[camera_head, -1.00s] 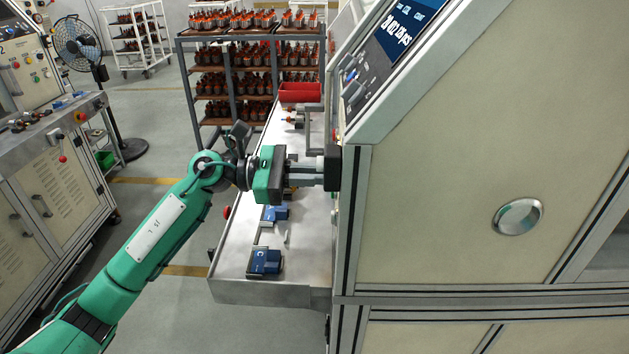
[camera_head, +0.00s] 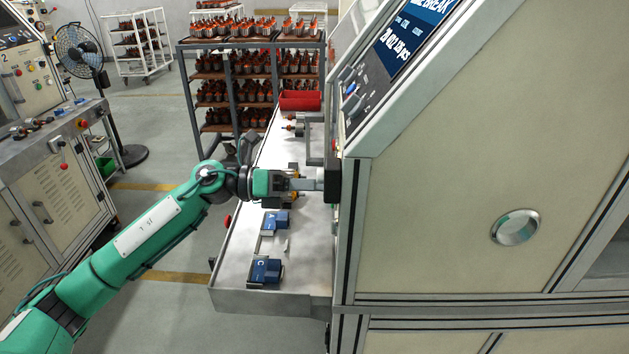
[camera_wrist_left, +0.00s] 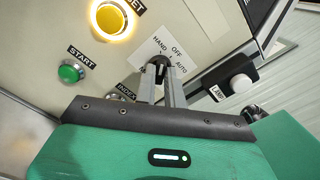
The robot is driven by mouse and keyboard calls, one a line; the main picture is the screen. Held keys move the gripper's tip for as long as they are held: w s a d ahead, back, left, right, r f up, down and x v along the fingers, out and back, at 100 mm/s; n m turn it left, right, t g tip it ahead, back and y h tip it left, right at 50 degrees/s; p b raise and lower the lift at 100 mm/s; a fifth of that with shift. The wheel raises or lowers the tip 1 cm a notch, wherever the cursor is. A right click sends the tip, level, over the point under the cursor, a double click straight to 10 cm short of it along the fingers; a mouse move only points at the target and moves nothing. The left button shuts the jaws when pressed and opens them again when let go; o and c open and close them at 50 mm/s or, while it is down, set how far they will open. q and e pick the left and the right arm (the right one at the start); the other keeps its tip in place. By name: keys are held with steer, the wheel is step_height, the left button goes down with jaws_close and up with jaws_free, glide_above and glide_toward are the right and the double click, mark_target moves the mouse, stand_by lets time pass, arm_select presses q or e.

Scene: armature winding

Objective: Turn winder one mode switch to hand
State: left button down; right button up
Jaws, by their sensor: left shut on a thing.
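The mode switch (camera_wrist_left: 159,61) is a dark round knob on a white plate (camera_wrist_left: 150,50) lettered HAND, OFF and AUTO in the left wrist view. My left gripper (camera_wrist_left: 161,72) is shut on the knob, its two grey fingers reaching up to it. The fingers cover part of the knob, so I cannot tell which word it points at. In the head view my left gripper (camera_head: 328,183) reaches the control side of the winder cabinet (camera_head: 430,200), and the cabinet edge hides the switch. My right gripper is not in view.
Close to the switch are a green START button (camera_wrist_left: 71,73), a lit yellow button (camera_wrist_left: 110,18) and a white LAMP knob (camera_wrist_left: 240,84).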

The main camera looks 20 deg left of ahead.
arm_select(q)
steer(key=shift+r+n, duration=0.1)
steer(key=shift+n, duration=0.5)
steer(key=c, duration=1.5)
jaws_free()
steer(key=shift+w, duration=0.1)
steer(key=b+v, duration=0.5)
steer(key=v, duration=0.9)
steer(key=shift+d+b, duration=0.1)
steer(key=shift+b, duration=0.25)
